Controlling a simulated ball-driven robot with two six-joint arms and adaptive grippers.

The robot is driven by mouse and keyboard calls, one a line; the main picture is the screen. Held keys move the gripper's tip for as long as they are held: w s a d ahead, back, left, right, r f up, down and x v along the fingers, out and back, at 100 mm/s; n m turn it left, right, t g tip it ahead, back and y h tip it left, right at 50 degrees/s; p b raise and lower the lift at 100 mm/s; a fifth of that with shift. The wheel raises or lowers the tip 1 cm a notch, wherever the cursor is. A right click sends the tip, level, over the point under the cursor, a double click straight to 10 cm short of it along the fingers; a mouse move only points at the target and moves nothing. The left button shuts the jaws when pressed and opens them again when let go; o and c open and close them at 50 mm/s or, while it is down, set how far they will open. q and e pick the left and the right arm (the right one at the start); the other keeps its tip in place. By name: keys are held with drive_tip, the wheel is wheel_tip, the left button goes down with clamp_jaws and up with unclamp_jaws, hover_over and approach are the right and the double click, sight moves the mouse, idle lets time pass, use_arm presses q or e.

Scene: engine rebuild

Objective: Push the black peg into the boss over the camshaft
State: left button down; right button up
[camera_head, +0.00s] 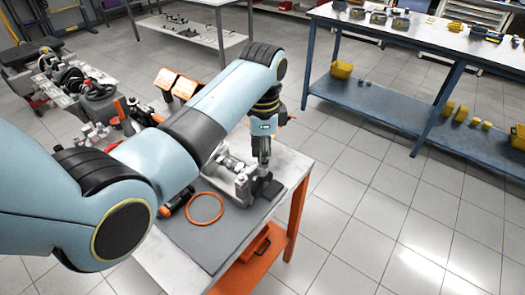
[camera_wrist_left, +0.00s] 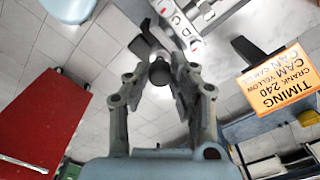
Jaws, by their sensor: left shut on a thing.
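My left gripper (camera_head: 264,164) is over the right part of the small workbench, beside the silver engine assembly (camera_head: 232,180). In the left wrist view the two fingers (camera_wrist_left: 160,78) are closed around a dark round piece (camera_wrist_left: 160,71), which looks like the black peg seen end-on. In the head view the fingers and arm hide most of the peg. Part of a silver piece with slots (camera_wrist_left: 188,22) shows beyond the fingertips in the left wrist view. I cannot make out the boss or the camshaft clearly, nor whether the peg touches the boss. My right gripper is not in view.
A black block (camera_head: 269,188) sits at the bench's right edge, below the gripper. An orange ring (camera_head: 205,208) lies on the grey mat (camera_head: 190,240). An orange sign (camera_wrist_left: 274,80) with timing text stands near the fingers. Open floor separates the bench from the blue shelf table (camera_head: 390,108).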

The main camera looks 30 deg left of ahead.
use_arm(q)
drive_tip(key=shift+f, duration=0.6)
drive_tip(key=shift+f+b, duration=0.3)
drive_tip(key=shift+b, duration=0.05)
drive_tip(key=c, duration=1.4)
unclamp_jaws()
drive_tip(key=shift+r, duration=0.2)
drive_tip(key=shift+r+p, duration=0.6)
drive_tip(key=shift+p, duration=0.3)
drive_tip(key=shift+r, duration=0.1)
drive_tip(key=shift+r, duration=0.2)
drive_tip(key=shift+r, duration=0.4)
